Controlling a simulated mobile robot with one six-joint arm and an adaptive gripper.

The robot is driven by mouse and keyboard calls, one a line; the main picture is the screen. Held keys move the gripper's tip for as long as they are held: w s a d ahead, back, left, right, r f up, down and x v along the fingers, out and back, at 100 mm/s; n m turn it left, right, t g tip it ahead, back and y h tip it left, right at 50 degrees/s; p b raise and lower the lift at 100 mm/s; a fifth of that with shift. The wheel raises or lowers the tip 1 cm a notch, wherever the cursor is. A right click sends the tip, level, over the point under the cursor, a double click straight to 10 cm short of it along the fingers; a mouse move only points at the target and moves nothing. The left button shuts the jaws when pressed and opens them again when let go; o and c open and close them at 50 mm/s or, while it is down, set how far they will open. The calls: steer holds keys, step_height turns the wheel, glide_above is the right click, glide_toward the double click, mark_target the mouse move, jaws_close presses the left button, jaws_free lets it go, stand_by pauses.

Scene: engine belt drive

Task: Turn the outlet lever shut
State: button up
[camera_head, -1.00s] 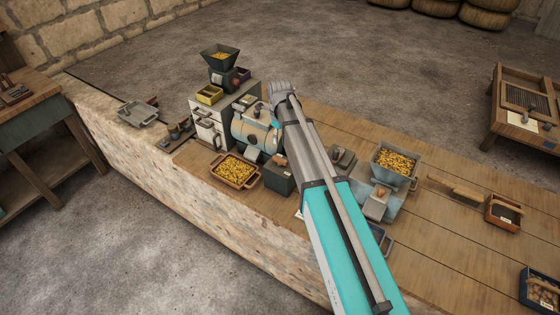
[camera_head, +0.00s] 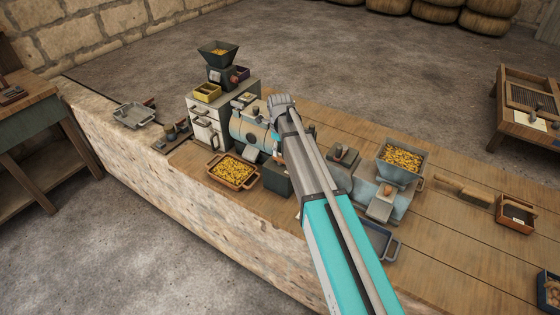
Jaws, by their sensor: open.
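A pale blue drum machine (camera_head: 250,127) stands on the long wooden bench, beside a grey cabinet. I cannot make out the outlet lever for certain; it is small or hidden behind my arm. My arm reaches up from the bottom right. My gripper (camera_head: 281,103) is at its far end, just right of the drum's upper part in the picture. It is open; its fingers are hardly distinguishable from here, and I cannot tell whether it touches anything. A tray of yellow pieces (camera_head: 233,186) sits in front of the drum.
A dark hopper (camera_head: 217,53) tops the grey cabinet (camera_head: 222,112) at left. Right of my arm stand a blue-grey hopper (camera_head: 384,153) of yellow pieces, a brush (camera_head: 463,191) and a small box (camera_head: 516,226). Bare bench lies behind them.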

mark_target(280, 157)
steer(key=shift+f+b, duration=1.7)
steer(key=shift+f, duration=0.35)
jaws_close()
